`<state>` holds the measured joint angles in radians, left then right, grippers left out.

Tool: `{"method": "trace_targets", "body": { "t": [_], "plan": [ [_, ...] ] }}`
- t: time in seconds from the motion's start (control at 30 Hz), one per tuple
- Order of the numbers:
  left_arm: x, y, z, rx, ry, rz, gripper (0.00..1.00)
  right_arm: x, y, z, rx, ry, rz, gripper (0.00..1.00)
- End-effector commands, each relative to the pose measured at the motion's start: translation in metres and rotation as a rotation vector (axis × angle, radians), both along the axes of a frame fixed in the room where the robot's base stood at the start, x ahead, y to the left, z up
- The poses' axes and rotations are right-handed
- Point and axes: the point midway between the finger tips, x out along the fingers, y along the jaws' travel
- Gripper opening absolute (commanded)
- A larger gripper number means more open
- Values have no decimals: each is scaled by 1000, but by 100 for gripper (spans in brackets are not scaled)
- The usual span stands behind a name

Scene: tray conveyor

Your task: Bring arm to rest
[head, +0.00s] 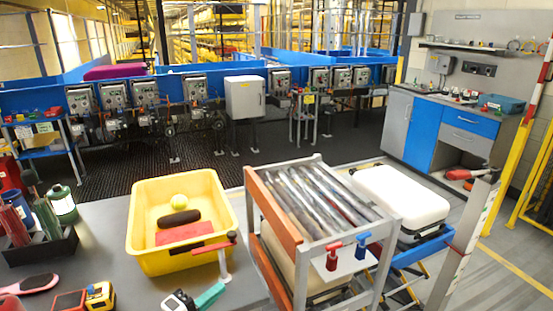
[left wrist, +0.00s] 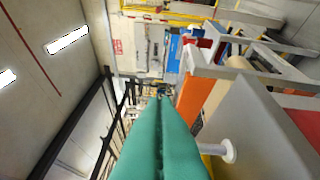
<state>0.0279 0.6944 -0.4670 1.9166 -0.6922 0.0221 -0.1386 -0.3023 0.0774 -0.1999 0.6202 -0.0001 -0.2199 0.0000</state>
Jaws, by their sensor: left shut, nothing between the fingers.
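My left gripper (head: 219,289) shows at the bottom of the head view, low in front of the yellow bin (head: 150,252). Its teal fingers are pressed together with nothing between them. They fill the lower middle of the left wrist view (left wrist: 160,110), also closed and empty. Most of my left arm is outside the head view. My right gripper is not seen in either view.
The bin holds a yellow-green ball (head: 180,204), a dark brown object (head: 179,218) and a red block (head: 184,233). A metal roller conveyor (head: 318,190) is to the right; a dark caddy (head: 40,250) is left.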

Motion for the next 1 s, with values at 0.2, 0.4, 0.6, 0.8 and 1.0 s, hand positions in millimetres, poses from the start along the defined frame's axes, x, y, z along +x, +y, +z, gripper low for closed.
{"method": "trace_targets", "body": {
  "t": [0.2,0.4,0.6,0.8,1.0],
  "plan": [
    [-31,31,-27,-407,368,469,0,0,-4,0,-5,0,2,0],
    [-102,55,-79,-648,787,837,0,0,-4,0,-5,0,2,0],
    [-166,55,-106,-740,1076,1033,0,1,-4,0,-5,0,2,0],
    [-222,48,-118,-784,1310,1166,0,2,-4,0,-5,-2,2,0],
    [-257,41,-134,-789,1471,1249,0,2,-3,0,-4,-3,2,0]
  ]
}}
